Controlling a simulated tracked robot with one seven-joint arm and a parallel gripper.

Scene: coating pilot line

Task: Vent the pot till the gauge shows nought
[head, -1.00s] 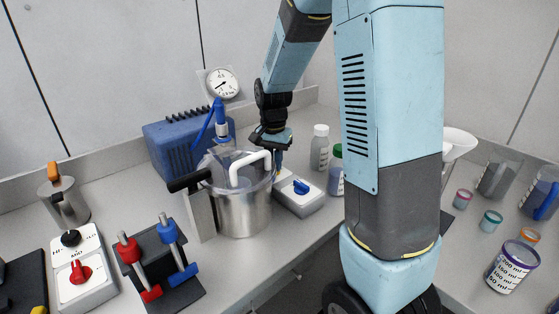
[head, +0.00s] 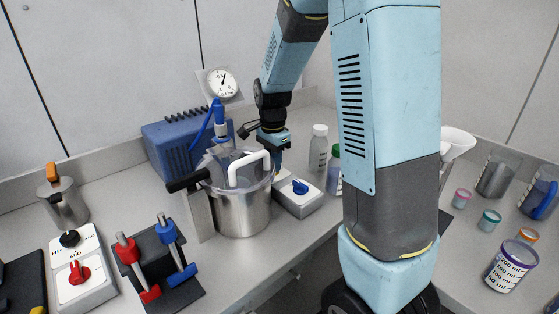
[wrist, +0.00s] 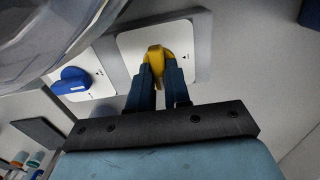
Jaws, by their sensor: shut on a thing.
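The steel pot (head: 243,213) stands on the bench with a clear lid, a white handle and a black side handle. The round dial gauge (head: 221,83) is on the wall behind; its needle stands nearly upright, figures too small to read. My gripper (head: 277,165) is just behind the pot's right side. In the wrist view my gripper (wrist: 160,72) is shut on a yellow knob (wrist: 155,56) on a pale plate. The head view does not show this knob. The pot's clear rim also shows in the wrist view (wrist: 80,25).
A white box with a blue knob (head: 299,187) sits right of the pot; the knob also shows in the wrist view (wrist: 72,81). Bottles (head: 318,147) stand behind it. A blue ribbed unit (head: 170,148) is behind left. A switch box (head: 82,270) and red-and-blue-levered stand (head: 160,265) are front left.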

